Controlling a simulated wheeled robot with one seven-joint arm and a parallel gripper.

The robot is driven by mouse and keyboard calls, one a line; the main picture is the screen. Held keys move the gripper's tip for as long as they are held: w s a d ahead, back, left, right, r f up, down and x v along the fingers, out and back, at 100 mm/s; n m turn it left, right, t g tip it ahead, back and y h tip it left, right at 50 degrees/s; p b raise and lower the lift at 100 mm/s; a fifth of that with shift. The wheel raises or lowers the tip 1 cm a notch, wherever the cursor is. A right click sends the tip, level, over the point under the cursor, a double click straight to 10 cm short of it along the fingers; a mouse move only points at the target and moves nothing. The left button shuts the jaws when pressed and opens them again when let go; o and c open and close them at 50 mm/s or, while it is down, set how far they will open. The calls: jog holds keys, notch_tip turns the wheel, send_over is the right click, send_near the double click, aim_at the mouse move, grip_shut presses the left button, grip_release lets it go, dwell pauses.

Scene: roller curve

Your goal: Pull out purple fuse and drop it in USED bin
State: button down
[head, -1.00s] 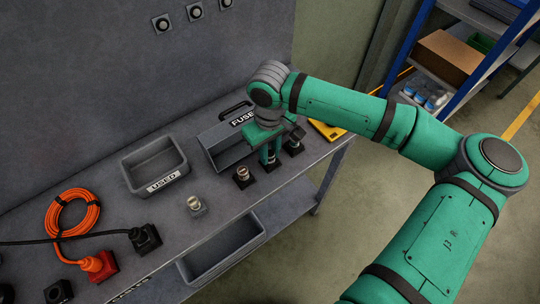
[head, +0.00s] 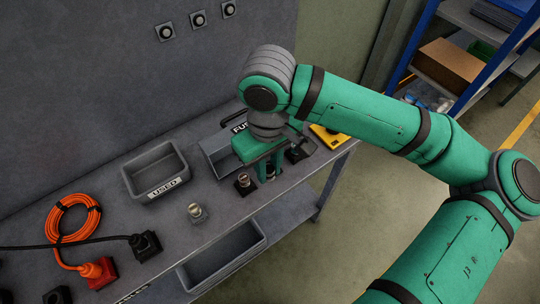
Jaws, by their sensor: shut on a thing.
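The grey bin labelled USED (head: 169,187) stands open on the bench, left of my gripper. My gripper (head: 269,178) points down over the row of fuse holders near the front of the bench. It is shut on a fuse (head: 270,172), of which only a small dark and pale part shows between the fingers. Its purple colour does not show at this size. The fingers and wrist hide the holder below. I cannot tell whether the fuse is clear of it.
Holders with a coppery fuse (head: 244,181) and a pale fuse (head: 196,211) stand left of my gripper. A dark holder (head: 297,152) and a yellow item (head: 328,136) are to its right. The FUSE box (head: 216,158) is behind. An orange cable coil (head: 74,224) lies far left.

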jog(key=s+r, duration=0.2)
jog(key=s, duration=0.3)
jog(key=w+f, duration=0.7)
jog(key=w, duration=0.5)
jog(key=shift+w+d+f, duration=0.15)
jog(key=shift+w+d, duration=0.1)
jog(key=shift+w, duration=0.05)
dwell(2.8)
